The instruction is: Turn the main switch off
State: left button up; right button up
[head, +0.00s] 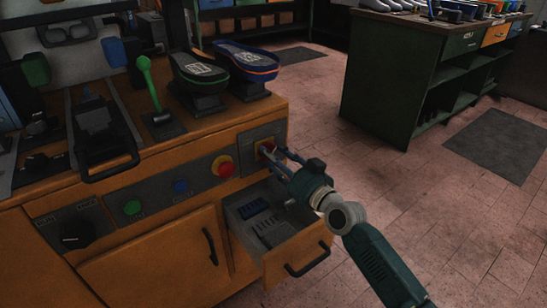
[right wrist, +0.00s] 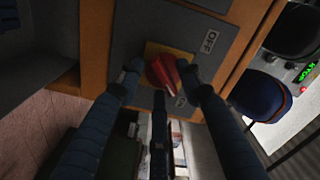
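The main switch is a red knob on a yellow plate, on the grey panel at the right end of the orange cabinet's front; it shows in the head view (head: 266,147) and the right wrist view (right wrist: 165,72). Its handle slants toward the ON label (right wrist: 180,100); the OFF label (right wrist: 210,42) is on the other side. My right gripper (head: 271,155) is at the switch, its fingers on both sides of the knob. In the right wrist view a gap shows on the left side; contact on the right cannot be told. My left gripper is not in view.
An open drawer (head: 297,254) juts out below my right gripper. A red push button (head: 225,168) sits just left of the switch. Shoe soles (head: 245,62) stand on the cabinet top above. A green workbench (head: 385,95) is at the back right, with free floor between.

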jog(key=shift+c, duration=0.2)
grip_shut()
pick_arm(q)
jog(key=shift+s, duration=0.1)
pick_arm(e)
jog(key=shift+n, duration=0.3)
pick_arm(q)
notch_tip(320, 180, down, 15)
jog(key=p, duration=0.4)
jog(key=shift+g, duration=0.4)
pick_arm(e)
jog(key=shift+r+n, duration=0.15)
jog(key=shift+n, duration=4.25)
jog(key=shift+r+n, duration=0.15)
jog(key=shift+n, duration=4.25)
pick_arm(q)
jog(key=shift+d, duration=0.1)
